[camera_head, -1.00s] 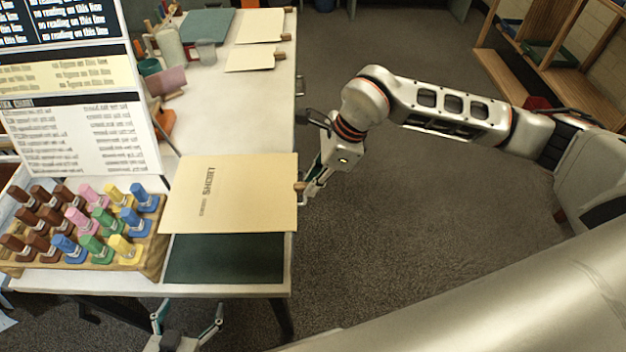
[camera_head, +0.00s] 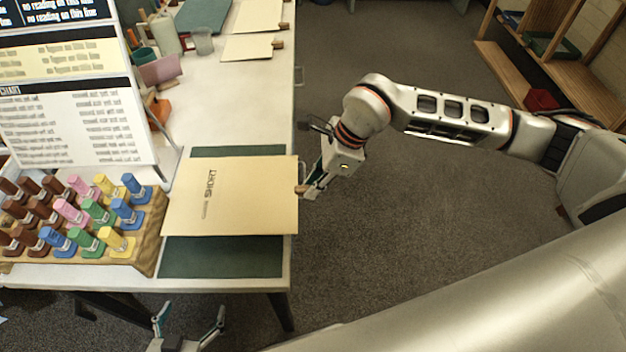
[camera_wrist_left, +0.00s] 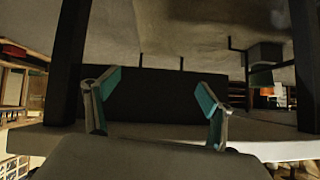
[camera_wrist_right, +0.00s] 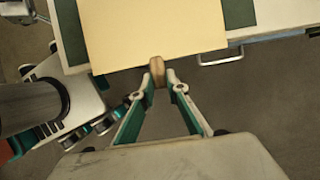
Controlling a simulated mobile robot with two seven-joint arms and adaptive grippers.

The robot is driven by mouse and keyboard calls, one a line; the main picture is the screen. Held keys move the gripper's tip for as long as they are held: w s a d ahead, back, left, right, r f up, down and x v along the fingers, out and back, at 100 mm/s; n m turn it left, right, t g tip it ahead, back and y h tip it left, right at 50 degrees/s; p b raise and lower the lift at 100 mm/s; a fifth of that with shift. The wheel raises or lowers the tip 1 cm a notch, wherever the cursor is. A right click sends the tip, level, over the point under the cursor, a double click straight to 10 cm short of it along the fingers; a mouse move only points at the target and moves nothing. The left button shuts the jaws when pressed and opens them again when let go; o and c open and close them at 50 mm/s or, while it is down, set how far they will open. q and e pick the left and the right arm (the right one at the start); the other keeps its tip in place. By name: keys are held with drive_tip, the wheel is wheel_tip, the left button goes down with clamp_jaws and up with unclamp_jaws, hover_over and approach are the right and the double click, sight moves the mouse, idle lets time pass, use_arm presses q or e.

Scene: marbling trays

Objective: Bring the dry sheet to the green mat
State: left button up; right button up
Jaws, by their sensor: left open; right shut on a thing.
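A cream sheet (camera_head: 240,205) with dark lettering lies flat over the dark green mat (camera_head: 220,263) at the table's near end. The mat shows beyond and in front of the sheet. I cannot tell whether the sheet touches it. My right gripper (camera_head: 307,190) is shut on the wooden tab (camera_head: 300,189) at the sheet's right edge, just off the table. The right wrist view shows the tab (camera_wrist_right: 158,73) between the fingers and the sheet (camera_wrist_right: 150,30) beyond. My left gripper (camera_head: 190,318) is open and empty, low by the table's near edge.
A rack (camera_head: 145,235) of coloured bottles stands left of the sheet, with printed boards (camera_head: 70,120) behind. Two more tabbed sheets (camera_head: 248,47), a teal mat (camera_head: 204,14) and a clear cup (camera_head: 203,40) are at the far end.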

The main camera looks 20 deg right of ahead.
drive_tip(key=shift+f+b, duration=0.5)
drive_tip(key=shift+f, duration=1.3)
drive_tip(key=o, duration=0.8)
drive_tip(key=shift+o, duration=0.2)
drive_tip(key=o, duration=0.5)
